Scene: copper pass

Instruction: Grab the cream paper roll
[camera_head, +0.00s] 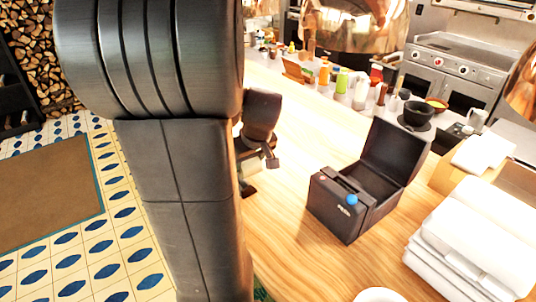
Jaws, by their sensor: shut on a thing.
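My gripper (266,160) is low over the wooden counter, left of the black printer, and partly hidden behind my own arm. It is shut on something. A small pale patch shows at the jaws, in keeping with the cream paper roll, but most of it is hidden. No other cream paper roll can be made out. The black printer (338,212) stands on the counter with its lid raised and its inside open. It has a blue button on its front part.
Folded white cloths (470,240) are stacked at the right. A white round thing (378,295) shows at the bottom edge. Bottles (341,80) and a dark bowl (417,112) stand farther back. The wooden counter (290,270) is clear in front of the printer.

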